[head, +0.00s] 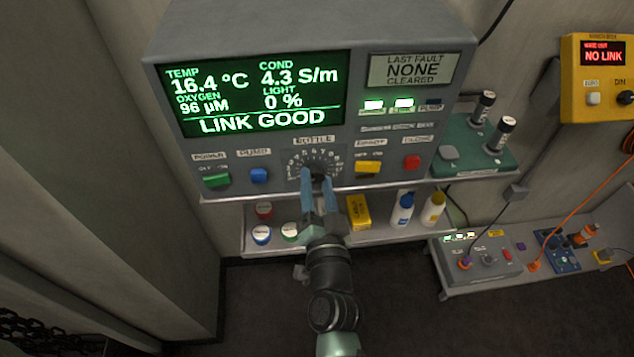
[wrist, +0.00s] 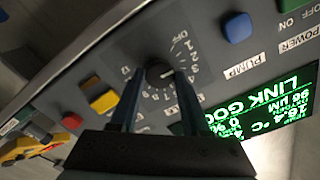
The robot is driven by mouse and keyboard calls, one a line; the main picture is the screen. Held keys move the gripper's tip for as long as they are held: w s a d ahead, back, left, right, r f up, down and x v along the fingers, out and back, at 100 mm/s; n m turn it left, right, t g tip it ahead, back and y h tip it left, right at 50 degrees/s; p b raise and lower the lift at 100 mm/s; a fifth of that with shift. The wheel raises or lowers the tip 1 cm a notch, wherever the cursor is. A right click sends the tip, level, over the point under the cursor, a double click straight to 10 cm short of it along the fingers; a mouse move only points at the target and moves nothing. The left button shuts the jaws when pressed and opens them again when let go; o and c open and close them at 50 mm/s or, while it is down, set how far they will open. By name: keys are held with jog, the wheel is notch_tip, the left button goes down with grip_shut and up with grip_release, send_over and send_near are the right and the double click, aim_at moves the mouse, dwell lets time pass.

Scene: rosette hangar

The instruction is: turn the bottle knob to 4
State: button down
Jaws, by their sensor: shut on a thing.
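The bottle knob (head: 317,171) is a small dark round knob on the grey panel, under the BOTTLE label. Numerals ring it. In the wrist view the knob (wrist: 158,73) shows a pale mark on its right side, toward the low numerals; I cannot tell exactly which one it meets. My gripper (head: 316,177) reaches up from below, with its two blue fingers on either side of the knob. My gripper also shows in the wrist view (wrist: 157,82), shut on the knob. The fingers hide part of the knob and dial.
A green switch (head: 216,180) and a blue button (head: 259,175) are left of the dial. A yellow switch (head: 367,168) and a red button (head: 411,162) are right. The green screen (head: 262,92) reads LINK GOOD. A shelf below holds jars and bottles (head: 401,211).

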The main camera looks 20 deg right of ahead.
jog(key=m, duration=0.4)
jog(key=shift+m, duration=0.3)
jog(key=shift+f+m, duration=0.1)
jog(key=shift+m, duration=2.1)
jog(key=shift+c, duration=1.9)
grip_release()
jog(key=shift+s, duration=0.15)
jog(key=b+v, duration=0.2)
jog(key=v, duration=1)
jog(key=shift+s, duration=0.35)
jog(key=shift+a, duration=0.1)
